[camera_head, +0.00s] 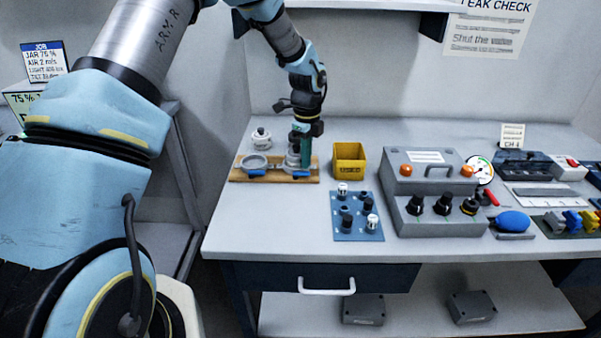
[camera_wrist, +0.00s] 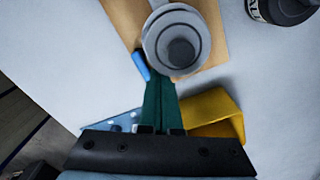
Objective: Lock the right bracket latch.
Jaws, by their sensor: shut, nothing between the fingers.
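A wooden board (camera_head: 238,174) on the table carries two grey ring brackets. The left bracket (camera_head: 254,162) looks empty, with a blue latch handle (camera_head: 256,173) at its front. The right bracket, partly hidden behind my gripper (camera_head: 301,157), has a round grey piece (camera_wrist: 177,36) in it. Its blue latch handle (camera_head: 301,174) shows at the board's front edge and in the wrist view (camera_wrist: 141,66). My gripper's green fingers (camera_wrist: 160,82) are shut and empty, pointing down at the right bracket. In the wrist view the tips lie close beside the blue handle; I cannot tell whether they touch.
A yellow bin (camera_head: 349,174) stands just right of the board. A blue plate with several knobs (camera_head: 342,227) lies in front of it. A grey control box (camera_head: 430,212) is farther right. A white, dark-topped part (camera_head: 261,138) stands behind the board. Table in front of the board is clear.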

